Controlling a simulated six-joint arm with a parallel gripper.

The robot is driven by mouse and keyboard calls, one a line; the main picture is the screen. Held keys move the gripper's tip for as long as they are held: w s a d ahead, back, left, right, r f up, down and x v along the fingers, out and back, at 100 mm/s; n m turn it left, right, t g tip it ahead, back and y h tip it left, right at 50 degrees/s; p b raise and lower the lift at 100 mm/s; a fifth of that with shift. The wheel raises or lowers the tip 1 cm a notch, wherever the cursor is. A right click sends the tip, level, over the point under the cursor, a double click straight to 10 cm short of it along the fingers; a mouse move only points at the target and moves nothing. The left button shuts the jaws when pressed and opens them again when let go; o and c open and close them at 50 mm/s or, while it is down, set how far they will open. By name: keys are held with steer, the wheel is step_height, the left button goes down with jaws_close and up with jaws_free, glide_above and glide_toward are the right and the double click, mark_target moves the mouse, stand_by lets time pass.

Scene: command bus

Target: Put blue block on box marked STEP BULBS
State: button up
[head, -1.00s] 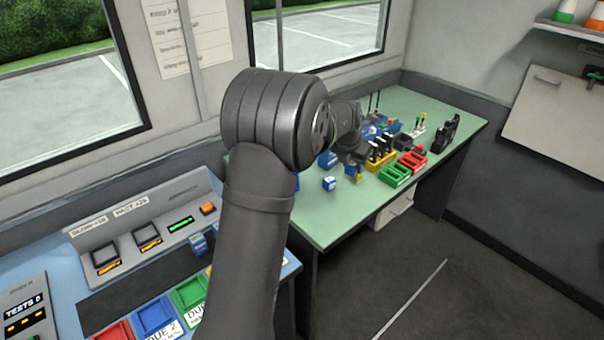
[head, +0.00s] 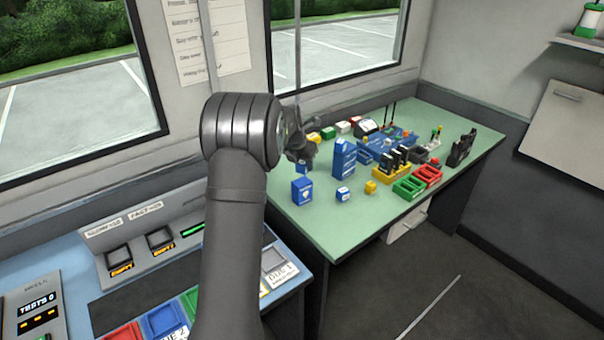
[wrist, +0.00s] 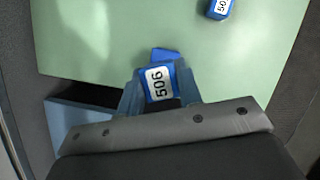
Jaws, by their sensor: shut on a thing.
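My gripper (wrist: 160,72) is shut on a blue block (wrist: 158,87) with a white label reading 506, in the wrist view. The block sits between the two fingers, above the green tabletop. In the head view my gripper (head: 303,160) is partly hidden by my arm, at the left part of the green table, with some blue showing under it. No box marked STEP BULBS can be read in either view. A blue box (head: 302,191) with a white label stands near the table's left front. A small blue block with a white label (head: 343,194) lies to its right.
The green table (head: 330,235) also holds a tall blue cabinet (head: 344,158), a yellow block (head: 370,187), a green tray (head: 405,190) and a red tray (head: 428,174). A console with coloured bins (head: 165,318) is at the lower left. The table's front strip is clear.

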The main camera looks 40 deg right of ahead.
mark_target(302, 172)
steer(key=shift+w+f, duration=0.15)
steer(key=shift+f, duration=1.95)
steer(key=shift+f, duration=0.15)
steer(key=o, duration=1)
steer(key=shift+c, duration=0.2)
steer(key=v, duration=1.2)
steer(key=shift+a, duration=0.15)
